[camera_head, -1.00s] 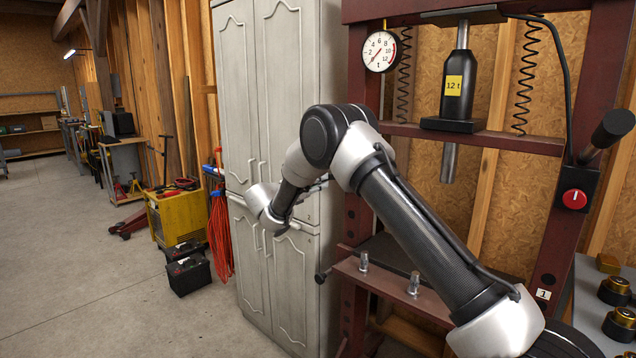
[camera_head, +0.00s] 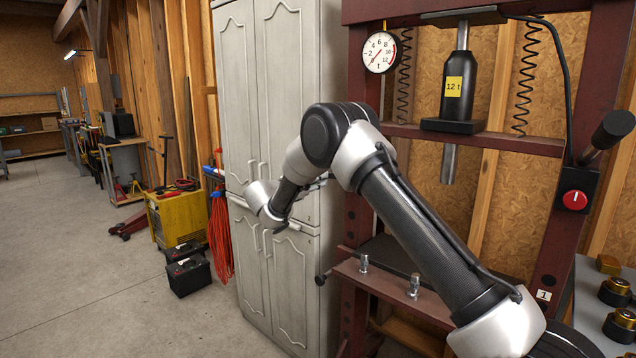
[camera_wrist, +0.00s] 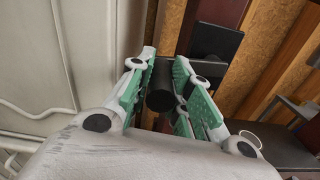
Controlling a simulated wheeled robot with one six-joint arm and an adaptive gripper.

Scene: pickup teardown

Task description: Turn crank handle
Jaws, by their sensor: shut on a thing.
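In the wrist view, my gripper (camera_wrist: 165,72) has its two green-padded fingers on either side of a black cylindrical handle (camera_wrist: 160,100). The fingers are shut on this handle, and its round end faces the camera. How the handle joins the crank is hidden. In the head view, my arm reaches left in front of the red press frame (camera_head: 588,60) toward the cabinet side. My gripper and the handle in it are hidden behind my arm there.
A tall grey cabinet (camera_head: 240,100) stands close to the left of the press. A black-ended rod (camera_head: 321,279) sticks out at the press's lower left. Two bolts stand on the press's lower beam (camera_head: 390,287). Open floor (camera_head: 90,270) lies at the left.

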